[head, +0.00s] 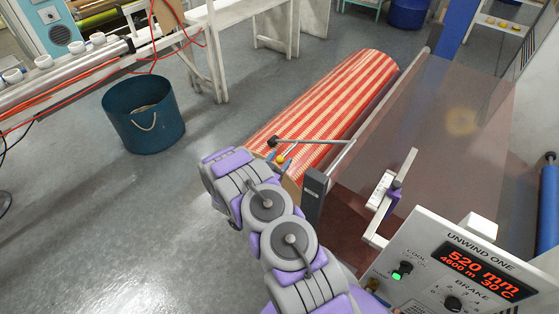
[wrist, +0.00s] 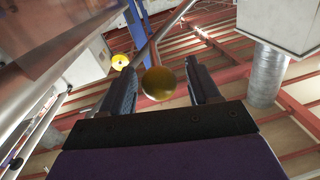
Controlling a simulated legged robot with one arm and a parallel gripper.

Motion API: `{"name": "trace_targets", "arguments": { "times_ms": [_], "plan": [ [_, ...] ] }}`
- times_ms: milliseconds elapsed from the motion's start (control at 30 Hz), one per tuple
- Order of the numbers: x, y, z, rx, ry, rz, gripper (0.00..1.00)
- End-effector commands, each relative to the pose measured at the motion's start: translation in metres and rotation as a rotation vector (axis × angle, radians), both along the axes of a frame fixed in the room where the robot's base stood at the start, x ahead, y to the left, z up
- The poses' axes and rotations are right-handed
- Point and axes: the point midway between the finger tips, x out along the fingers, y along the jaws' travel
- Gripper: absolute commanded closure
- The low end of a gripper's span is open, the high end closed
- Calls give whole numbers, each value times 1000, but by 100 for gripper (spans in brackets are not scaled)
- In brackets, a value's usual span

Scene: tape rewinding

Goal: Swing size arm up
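A thin metal arm with a dark knob (head: 272,142) at its left end reaches across beside the red-and-cream striped roll (head: 335,100). It meets a grey rod near a dark upright block at right. A small yellow ball (head: 281,159) sits just below the dark knob. My gripper (head: 278,160) is at this ball, by the roll's near end. In the wrist view the yellow ball (wrist: 158,83) appears between my two dark fingers, with gaps on both sides. The gripper looks open. A thin rod passes beyond the ball; what the ball joins is unclear.
A control panel (head: 455,268) reading "UNWIND ONE" and 520 mm stands at lower right. A reddish translucent sheet (head: 430,125) lies right of the roll. A teal bin (head: 143,112) stands on the floor at left. The grey floor (head: 90,220) at lower left is clear.

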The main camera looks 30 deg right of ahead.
Motion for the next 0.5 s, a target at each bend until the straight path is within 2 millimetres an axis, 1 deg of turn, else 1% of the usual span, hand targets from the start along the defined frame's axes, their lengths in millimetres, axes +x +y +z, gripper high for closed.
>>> {"name": "trace_targets", "arguments": {
  "times_ms": [33, 67, 500],
  "plan": [
    [0, 0, 0, 0, 0, 0, 44],
    [0, 0, 0, 0, 0, 0, 46],
    [0, 0, 0, 0, -1, 0, 89]
  ]
}}
